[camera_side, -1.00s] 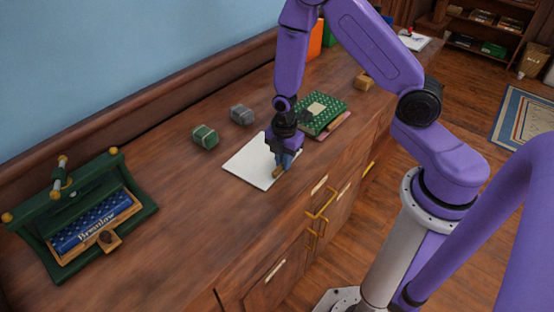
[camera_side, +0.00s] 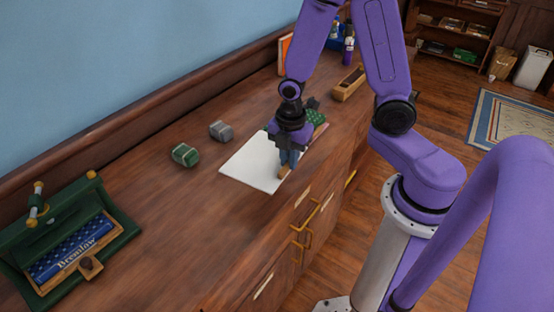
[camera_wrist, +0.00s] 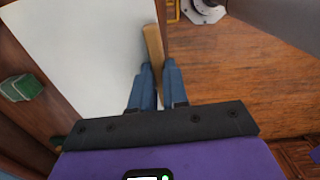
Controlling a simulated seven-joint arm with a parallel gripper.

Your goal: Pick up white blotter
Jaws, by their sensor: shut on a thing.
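The white blotter (camera_side: 255,162) is a flat white sheet with a tan wooden strip along one edge. In the side view it is over the wooden cabinet top, near the front edge. In the wrist view the sheet (camera_wrist: 90,45) fills the upper left, and the wooden strip (camera_wrist: 153,50) runs along its right side to my fingertips. My gripper (camera_side: 287,165) points down at the strip edge, its blue fingers (camera_wrist: 151,75) shut on the blotter. The gripper hides part of the sheet. I cannot tell how far it is above the cabinet top.
A green block (camera_side: 185,155) and a grey block (camera_side: 221,131) lie left of the sheet. A green patterned book (camera_side: 317,119) is partly hidden behind my gripper. A wooden box (camera_side: 348,84) stands farther back. A green stand (camera_side: 75,240) occupies the near left.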

